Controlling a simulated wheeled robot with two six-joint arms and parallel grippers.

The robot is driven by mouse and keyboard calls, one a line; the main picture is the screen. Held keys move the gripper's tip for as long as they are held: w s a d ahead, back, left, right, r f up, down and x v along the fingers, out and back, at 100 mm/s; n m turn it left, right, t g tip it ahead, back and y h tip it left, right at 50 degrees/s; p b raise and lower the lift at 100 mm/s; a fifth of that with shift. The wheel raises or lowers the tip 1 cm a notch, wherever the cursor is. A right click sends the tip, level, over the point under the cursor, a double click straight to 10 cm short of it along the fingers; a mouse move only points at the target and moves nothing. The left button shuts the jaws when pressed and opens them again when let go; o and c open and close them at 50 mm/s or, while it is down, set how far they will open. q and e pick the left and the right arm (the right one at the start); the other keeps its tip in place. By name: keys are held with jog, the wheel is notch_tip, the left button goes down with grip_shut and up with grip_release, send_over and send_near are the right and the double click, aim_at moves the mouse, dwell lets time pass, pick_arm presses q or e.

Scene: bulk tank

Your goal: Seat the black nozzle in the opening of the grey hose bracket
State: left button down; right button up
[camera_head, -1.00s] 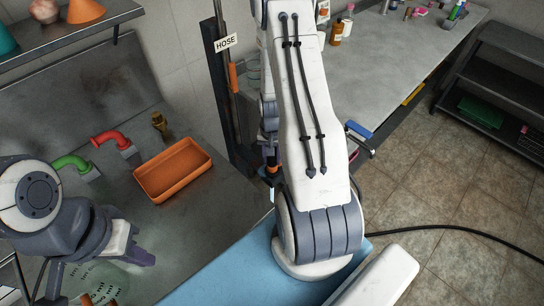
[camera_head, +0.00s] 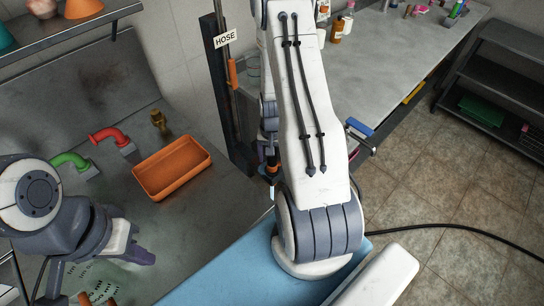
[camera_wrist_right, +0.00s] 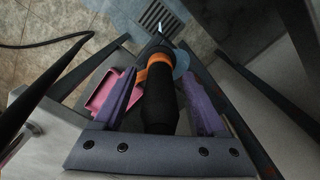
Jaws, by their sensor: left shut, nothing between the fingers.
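The black nozzle (camera_wrist_right: 160,104) with its orange collar (camera_wrist_right: 154,72) lies between the purple fingers of my right gripper (camera_wrist_right: 160,80) in the right wrist view, pointing away from the palm. The fingers appear closed on it. In the head view my right arm hides most of this gripper; only a little black and orange shows beside the arm. A grey rounded part (camera_wrist_right: 181,64) shows just beyond the collar; I cannot tell whether it is the hose bracket or touches the nozzle. My left gripper (camera_head: 142,256) is shut and empty at the lower left.
A dark post (camera_head: 217,90) with a HOSE sign (camera_head: 226,39) stands beside my right arm. An orange tray (camera_head: 173,170) and red and green pipe elbows (camera_head: 108,137) are on the metal counter. A grey worktop (camera_head: 385,75) lies at the right; the tiled floor is mostly clear.

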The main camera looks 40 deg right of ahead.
notch_tip(320, 180, up, 10)
jog(key=shift+r+b, duration=0.25)
jog(key=shift+b, duration=0.1)
dwell(0.4)
dwell(0.5)
jog(key=s+a+r+n, duration=0.1)
jog(key=a+r+n, duration=0.35)
jog(key=a, duration=0.55)
jog(key=s+a+r+n, duration=0.1)
jog(key=a+r+n, duration=0.35)
jog(key=a, duration=0.65)
jog(key=s+a+r+n, duration=0.3)
jog(key=s+a+n, duration=0.1)
jog(key=s, duration=0.3)
jog(key=s+a+r+n+y, duration=0.1)
jog(key=s+a+r+n, duration=0.2)
jog(key=s, duration=0.4)
jog(key=a+n, duration=0.1)
jog(key=a, duration=0.1)
jog(key=shift+a, duration=0.4)
